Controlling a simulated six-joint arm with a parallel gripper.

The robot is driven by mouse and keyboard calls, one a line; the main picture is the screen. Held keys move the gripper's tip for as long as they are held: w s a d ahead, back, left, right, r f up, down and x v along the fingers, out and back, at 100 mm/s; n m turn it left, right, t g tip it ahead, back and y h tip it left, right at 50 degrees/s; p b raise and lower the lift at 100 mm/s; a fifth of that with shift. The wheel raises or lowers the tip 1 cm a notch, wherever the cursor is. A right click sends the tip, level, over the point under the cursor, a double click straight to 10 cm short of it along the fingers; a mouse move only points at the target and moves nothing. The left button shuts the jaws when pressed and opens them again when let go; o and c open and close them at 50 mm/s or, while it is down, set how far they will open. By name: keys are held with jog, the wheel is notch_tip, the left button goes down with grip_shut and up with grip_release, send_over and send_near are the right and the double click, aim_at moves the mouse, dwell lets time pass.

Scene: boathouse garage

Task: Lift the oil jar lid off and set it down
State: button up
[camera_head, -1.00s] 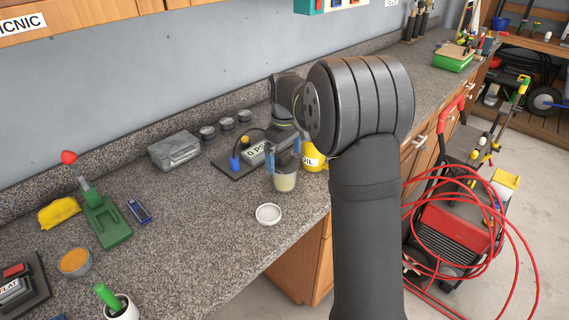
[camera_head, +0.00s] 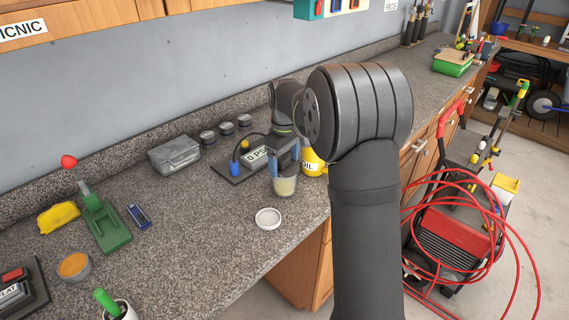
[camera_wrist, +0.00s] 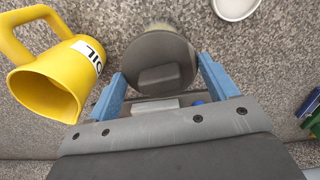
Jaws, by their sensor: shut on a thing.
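The oil jar (camera_head: 285,187) is a small clear jar with pale yellow contents, standing near the counter's front edge. Its lid (camera_wrist: 155,55) is a dark grey disc in the wrist view, with the jar's body partly showing behind it. My gripper (camera_wrist: 160,72) has its two blue fingers on opposite sides of the lid and is shut on it. In the head view, my gripper (camera_head: 284,168) is at the jar's top and hides the lid. The lid appears to be at the jar's mouth; I cannot tell whether there is a gap.
A shallow white dish (camera_head: 268,218) lies in front of the jar, with bare counter to its left. A yellow jug marked OIL (camera_wrist: 52,75) stands close beside the jar. A gauge board (camera_head: 240,162) and a grey metal case (camera_head: 174,155) stand behind and left.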

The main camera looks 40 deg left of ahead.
jog(key=shift+r, duration=0.5)
notch_tip(320, 180, up, 3)
jog(key=shift+f, duration=0.15)
jog(key=w+d+r, duration=0.4)
jog(key=d+r, duration=0.6)
jog(key=r, duration=0.1)
jog(key=shift+w+d+r, duration=0.2)
jog(key=shift+w+d, duration=0.05)
jog(key=shift+d, duration=0.1)
jog(key=n, duration=0.2)
send_over(284, 158)
jog(key=s+d, duration=0.2)
jog(key=s, duration=0.1)
jog(key=f, duration=0.8)
jog(key=shift+w, duration=0.25)
jog(key=s+a+f+n, duration=0.2)
jog(key=s+a+f, duration=0.5)
jog(key=s, duration=0.3)
jog(key=shift+a+f, duration=0.25)
jog(key=shift+f, duration=0.4)
